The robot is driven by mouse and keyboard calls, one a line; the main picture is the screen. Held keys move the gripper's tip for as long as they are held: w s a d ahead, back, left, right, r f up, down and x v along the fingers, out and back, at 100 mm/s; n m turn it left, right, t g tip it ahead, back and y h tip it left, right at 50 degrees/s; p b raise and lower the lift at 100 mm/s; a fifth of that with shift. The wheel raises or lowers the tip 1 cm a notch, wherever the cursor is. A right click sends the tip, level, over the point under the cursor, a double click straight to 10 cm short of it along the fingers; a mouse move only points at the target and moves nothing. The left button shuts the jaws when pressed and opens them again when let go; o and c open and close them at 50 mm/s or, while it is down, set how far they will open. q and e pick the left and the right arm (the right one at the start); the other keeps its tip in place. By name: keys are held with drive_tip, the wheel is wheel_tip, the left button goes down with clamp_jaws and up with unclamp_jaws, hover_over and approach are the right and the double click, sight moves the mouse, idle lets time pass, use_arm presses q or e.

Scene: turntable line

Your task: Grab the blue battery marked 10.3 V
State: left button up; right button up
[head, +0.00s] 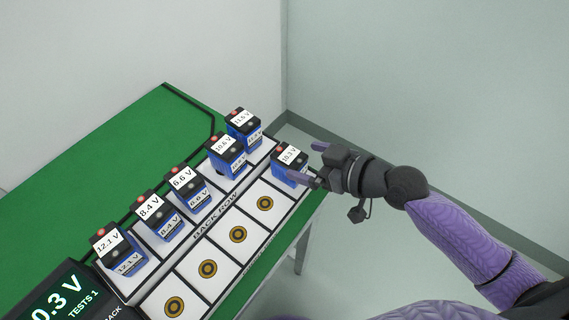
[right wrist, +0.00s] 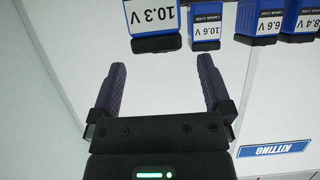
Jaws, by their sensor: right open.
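The blue battery marked 10.3 V (head: 288,158) stands upright at the far right end of the front row of the white rack, with a white label on its top. It also shows at the top of the right wrist view (right wrist: 153,22). My right gripper (head: 307,161) is open and empty just to the right of this battery, its fingers pointing toward it. In the right wrist view the battery lies beyond the open fingertips (right wrist: 162,66), roughly in line with the gap between them. Whether a finger touches it I cannot tell. My left gripper is not in view.
Several other blue batteries stand in the back row, among them 10.6 V (head: 226,151), 6.6 V (head: 188,187) and 12.1 V (head: 120,252). Front-row spots with ringed discs (head: 265,203) are empty. A display (head: 62,300) stands at lower left on the green table (head: 100,160).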

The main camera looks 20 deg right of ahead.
sight(299, 160)
drive_tip(key=x, duration=0.2)
drive_tip(key=f+b+x, duration=0.1)
drive_tip(key=x, duration=0.2)
drive_tip(key=shift+s+d, duration=0.1)
drive_tip(key=shift+d, duration=0.1)
drive_tip(key=shift+w+a, duration=0.15)
drive_tip(key=shift+w, duration=0.05)
drive_tip(key=c, duration=0.9)
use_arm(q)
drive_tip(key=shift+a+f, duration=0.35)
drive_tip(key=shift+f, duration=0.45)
use_arm(e)
clamp_jaws()
